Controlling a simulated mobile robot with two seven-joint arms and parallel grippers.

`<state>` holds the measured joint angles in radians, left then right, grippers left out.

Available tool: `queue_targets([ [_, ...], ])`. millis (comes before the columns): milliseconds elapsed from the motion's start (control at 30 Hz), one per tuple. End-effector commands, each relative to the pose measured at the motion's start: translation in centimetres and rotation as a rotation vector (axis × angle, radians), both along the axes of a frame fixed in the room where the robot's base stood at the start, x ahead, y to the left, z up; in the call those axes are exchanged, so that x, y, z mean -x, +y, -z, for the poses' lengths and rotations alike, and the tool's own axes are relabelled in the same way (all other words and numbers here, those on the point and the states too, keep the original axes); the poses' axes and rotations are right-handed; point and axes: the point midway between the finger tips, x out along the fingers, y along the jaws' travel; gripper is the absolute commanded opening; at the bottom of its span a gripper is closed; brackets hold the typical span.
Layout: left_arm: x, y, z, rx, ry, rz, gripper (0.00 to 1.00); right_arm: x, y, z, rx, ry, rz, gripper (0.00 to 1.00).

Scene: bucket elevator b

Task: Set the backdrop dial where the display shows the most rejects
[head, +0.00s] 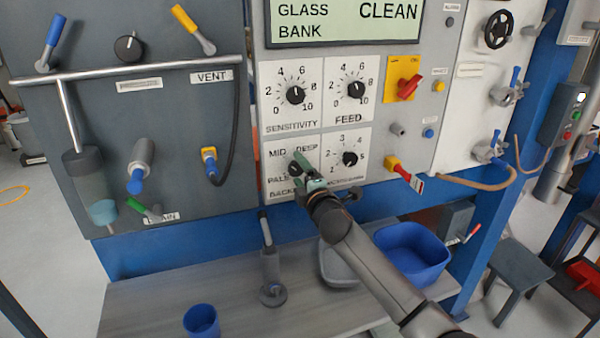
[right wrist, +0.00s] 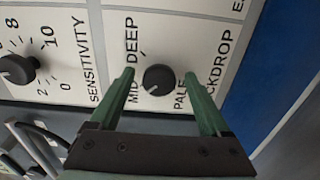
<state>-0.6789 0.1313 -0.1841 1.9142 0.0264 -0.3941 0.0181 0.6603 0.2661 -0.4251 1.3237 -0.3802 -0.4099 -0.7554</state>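The backdrop dial (right wrist: 158,80) is a small black knob on a white panel labelled PALE, MID and DEEP. A pale mark on it seems to point to the lower left in the right wrist view, though its exact setting is hard to tell. My right gripper (head: 302,170) is at this dial. In the right wrist view its green fingers (right wrist: 160,77) stand open on either side of the knob, with a gap on both sides. The display (head: 345,22) shows GLASS BANK and CLEAN. Its top is cut off, and no reject count shows. My left gripper is out of view.
The sensitivity dial (head: 295,95), feed dial (head: 356,90) and another dial (head: 349,158) sit close around. A red switch (head: 408,87) and a red-handled lever (head: 405,175) are to the right. Below are a bench (head: 150,300) and a blue tub (head: 412,252).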

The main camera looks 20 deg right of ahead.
Motion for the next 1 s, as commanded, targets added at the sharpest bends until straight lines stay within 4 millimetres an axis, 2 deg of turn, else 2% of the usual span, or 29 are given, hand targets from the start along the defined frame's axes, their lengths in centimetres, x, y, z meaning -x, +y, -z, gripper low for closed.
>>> queue_targets([
  [233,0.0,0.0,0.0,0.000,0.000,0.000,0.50,0.1,0.0,0.0,0.001,-0.001,0.000,0.80],
  [367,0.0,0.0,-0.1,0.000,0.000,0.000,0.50,0.9,-0.1,0.0,0.001,-0.001,0.000,0.80],
  [1000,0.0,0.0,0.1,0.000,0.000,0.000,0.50,10.5,-0.4,0.1,0.001,0.001,-0.001,0.80],
])
